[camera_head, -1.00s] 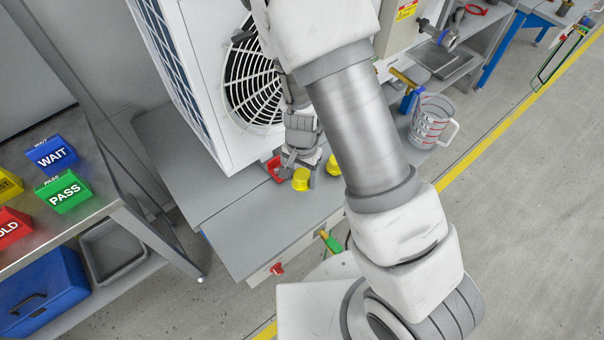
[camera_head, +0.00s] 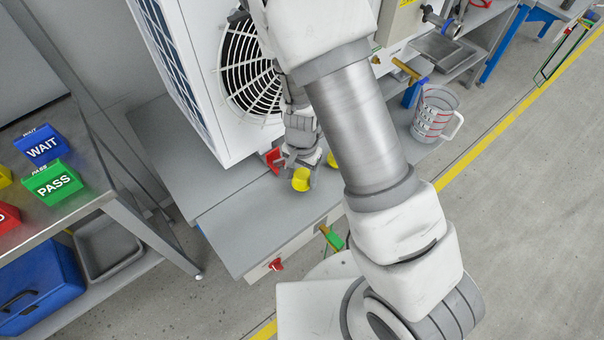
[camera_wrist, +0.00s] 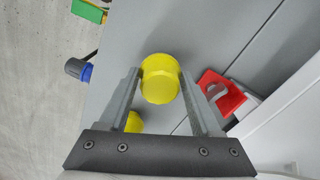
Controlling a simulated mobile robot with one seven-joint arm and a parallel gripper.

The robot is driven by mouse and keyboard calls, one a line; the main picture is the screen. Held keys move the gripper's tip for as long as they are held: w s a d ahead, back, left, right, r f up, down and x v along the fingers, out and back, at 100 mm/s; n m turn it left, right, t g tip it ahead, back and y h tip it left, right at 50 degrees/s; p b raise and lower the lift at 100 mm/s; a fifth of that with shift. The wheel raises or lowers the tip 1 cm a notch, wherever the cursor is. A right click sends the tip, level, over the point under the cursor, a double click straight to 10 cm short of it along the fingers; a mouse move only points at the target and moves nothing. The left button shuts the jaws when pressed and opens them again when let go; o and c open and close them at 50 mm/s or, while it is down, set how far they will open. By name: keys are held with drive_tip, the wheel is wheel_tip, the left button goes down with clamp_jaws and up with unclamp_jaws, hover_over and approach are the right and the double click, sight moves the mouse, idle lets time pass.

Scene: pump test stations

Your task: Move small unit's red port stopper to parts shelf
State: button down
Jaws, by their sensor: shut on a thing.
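My gripper (camera_wrist: 160,88) is shut on a yellow cylindrical cap (camera_wrist: 160,78), which sits between its fingertips. The held cap also shows in the head view (camera_head: 301,180), under my gripper (camera_head: 300,162) and above the grey bench. A red part (camera_wrist: 222,93), possibly the red port stopper, is outside the fingers on the right in the wrist view. It also shows in the head view (camera_head: 272,159), by the lower corner of the white fan unit (camera_head: 215,140). My gripper partly hides it.
A second yellow part (camera_wrist: 134,122) is partly hidden behind a finger. A grey bench (camera_head: 250,225) has free room in front of the unit. A measuring jug (camera_head: 436,112) stands right. At left, a metal table holds WAIT (camera_head: 42,147) and PASS (camera_head: 53,182) blocks.

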drive_tip(key=shift+f+b, duration=0.3)
drive_tip(key=shift+f, duration=0.1)
unclamp_jaws()
drive_tip(key=shift+r, duration=0.1)
wheel_tip(320, 180, up, 17)
drive_tip(key=p, duration=0.7)
drive_tip(key=shift+r, duration=0.2)
drive_tip(key=s+d+r+n+t+p, duration=0.2)
drive_tip(key=s+d+r, duration=0.1)
drive_tip(key=r, duration=0.7)
drive_tip(key=s+d+r+n+t+p, duration=0.1)
drive_tip(key=s+d+r+n+p, duration=0.1)
drive_tip(key=r, duration=0.9)
drive_tip(key=s+d+r+n+t+p, duration=0.2)
drive_tip(key=s+d+r, duration=0.3)
drive_tip(key=r, duration=0.6)
drive_tip(key=shift+s+d+n+t+p, duration=0.3)
drive_tip(key=shift+s+p, duration=0.5)
drive_tip(key=shift+s, duration=0.4)
